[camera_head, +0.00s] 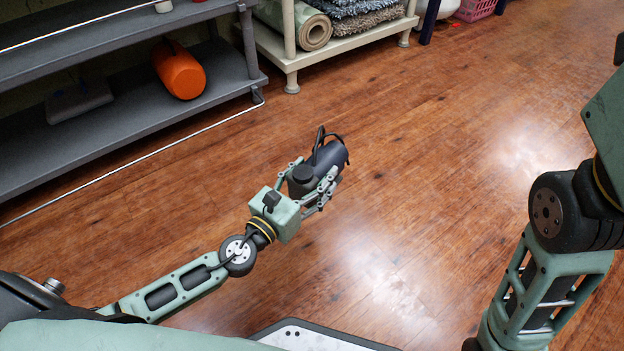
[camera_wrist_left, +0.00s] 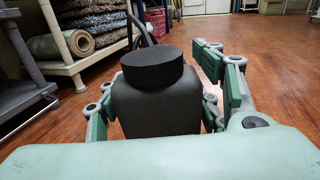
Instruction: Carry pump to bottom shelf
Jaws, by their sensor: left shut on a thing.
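The dark grey pump (camera_head: 330,156) has a round black cap and a thin black loop at its far end. My left gripper (camera_head: 312,185) is shut on it and holds it out over the wooden floor. In the left wrist view the pump (camera_wrist_left: 160,98) fills the middle, between the green finger pads. The grey shelf unit stands at the upper left of the head view, and its bottom shelf (camera_head: 110,128) is apart from the pump. My right arm shows at the right edge of the head view, but its gripper is out of the picture.
An orange container (camera_head: 180,70) and a flat grey object (camera_head: 78,98) rest on the bottom shelf. A cream rack (camera_head: 345,48) with rolled mats stands to its right. A thin pale cable (camera_head: 150,155) lies along the shelf front. The middle floor is clear.

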